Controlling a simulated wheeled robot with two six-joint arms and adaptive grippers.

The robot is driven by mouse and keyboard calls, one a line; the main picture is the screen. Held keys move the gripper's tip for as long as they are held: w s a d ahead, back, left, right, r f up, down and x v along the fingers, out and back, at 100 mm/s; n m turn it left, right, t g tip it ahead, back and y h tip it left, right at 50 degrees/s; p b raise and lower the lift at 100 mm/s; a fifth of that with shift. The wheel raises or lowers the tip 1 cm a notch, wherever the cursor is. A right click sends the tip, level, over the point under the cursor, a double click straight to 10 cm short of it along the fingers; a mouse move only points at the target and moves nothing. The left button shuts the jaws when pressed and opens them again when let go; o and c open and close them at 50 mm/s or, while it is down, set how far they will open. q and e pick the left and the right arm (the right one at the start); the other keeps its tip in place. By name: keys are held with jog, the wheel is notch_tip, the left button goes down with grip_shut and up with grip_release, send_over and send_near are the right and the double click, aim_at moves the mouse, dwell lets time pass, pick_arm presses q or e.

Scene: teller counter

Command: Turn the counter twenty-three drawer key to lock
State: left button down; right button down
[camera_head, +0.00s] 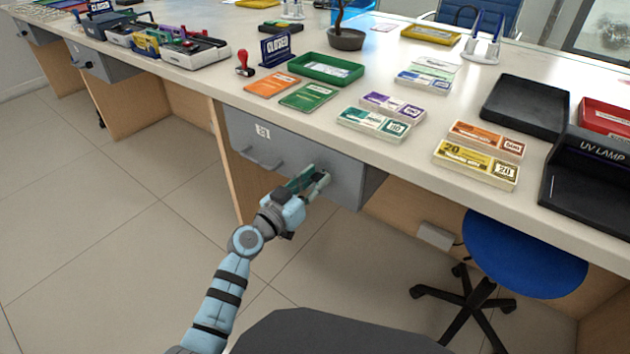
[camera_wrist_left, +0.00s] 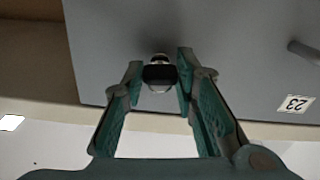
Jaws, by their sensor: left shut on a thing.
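The grey counter drawer (camera_head: 295,150) sits under the counter top, with a bar handle (camera_head: 262,158) on its front. In the left wrist view its grey front (camera_wrist_left: 230,60) carries a label reading 23 (camera_wrist_left: 296,104). The key (camera_wrist_left: 159,74) shows there as a dark head in front of a round metal lock. My left gripper (camera_head: 312,180) is at the right part of the drawer front. In the left wrist view the left gripper (camera_wrist_left: 159,80) has its green fingers on either side of the key head, shut on it. The head view hides the key behind the gripper. My right gripper is out of view.
The counter top holds banknote bundles (camera_head: 375,124), a green tray (camera_head: 326,68), a red stamp (camera_head: 244,64) and a black UV lamp (camera_head: 590,180). A blue stool (camera_head: 525,255) stands at the right below the counter. The floor left of my arm is clear.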

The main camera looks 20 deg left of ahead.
pick_arm(q)
jog(key=shift+n, duration=1.7)
jog(key=n, duration=0.3)
jog(key=shift+n, duration=0.3)
jog(key=n, duration=0.2)
jog(key=shift+n+p, duration=0.3)
jog(key=n, duration=0.2)
jog(key=shift+n, duration=0.4)
jog(key=shift+n+p, duration=0.6)
jog(key=shift+n, duration=1.4)
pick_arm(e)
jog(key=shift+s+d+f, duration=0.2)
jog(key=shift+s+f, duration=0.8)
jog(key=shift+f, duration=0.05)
pick_arm(q)
jog(key=shift+f, duration=0.1)
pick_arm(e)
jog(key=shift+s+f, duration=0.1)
pick_arm(q)
jog(key=c, duration=1.3)
grip_release()
